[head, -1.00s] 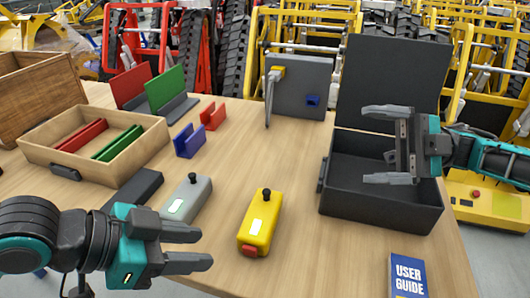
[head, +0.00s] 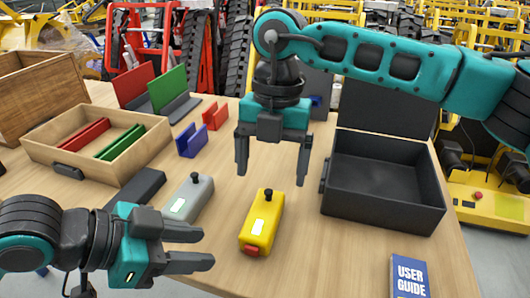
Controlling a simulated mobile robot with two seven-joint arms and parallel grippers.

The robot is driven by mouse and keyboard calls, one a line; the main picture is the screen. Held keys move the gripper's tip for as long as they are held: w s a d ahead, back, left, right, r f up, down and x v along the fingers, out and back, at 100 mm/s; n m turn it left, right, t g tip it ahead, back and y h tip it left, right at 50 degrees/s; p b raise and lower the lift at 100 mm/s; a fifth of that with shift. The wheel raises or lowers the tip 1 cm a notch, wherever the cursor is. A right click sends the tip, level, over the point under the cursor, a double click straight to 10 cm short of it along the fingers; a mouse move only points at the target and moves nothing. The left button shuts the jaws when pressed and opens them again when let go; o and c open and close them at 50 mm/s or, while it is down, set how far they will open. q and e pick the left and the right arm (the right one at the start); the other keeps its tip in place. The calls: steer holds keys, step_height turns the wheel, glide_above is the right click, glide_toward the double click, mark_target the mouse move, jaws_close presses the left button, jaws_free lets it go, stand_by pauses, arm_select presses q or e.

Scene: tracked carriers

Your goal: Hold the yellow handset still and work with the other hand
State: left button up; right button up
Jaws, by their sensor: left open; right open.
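The yellow handset (head: 258,231) lies on the wooden table, with a black knob at its far end, a pale label on top and a red part at its near end. My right gripper (head: 271,178) is open and empty, fingers pointing down, above and just beyond the handset's far end. My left gripper (head: 207,248) is open and empty at the lower left, its fingers pointing right toward the handset with a gap between. A grey handset (head: 190,205) with a black knob lies left of the yellow one.
An open black case (head: 385,218) stands at right, a User Guide booklet (head: 408,277) near the front edge. At left are a wooden tray (head: 75,165) with red and green plates, a black block (head: 137,187), and blue (head: 190,141) and red (head: 214,116) holders.

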mark_target(265, 208)
steer(key=shift+m+t+h, duration=0.3)
steer(key=shift+t, duration=0.3)
steer(key=f, duration=0.8)
steer(key=w+a+f, duration=0.1)
steer(key=f, duration=0.3)
steer(key=c, duration=1.2)
arm_select(q)
jaws_close()
stand_by(0.7)
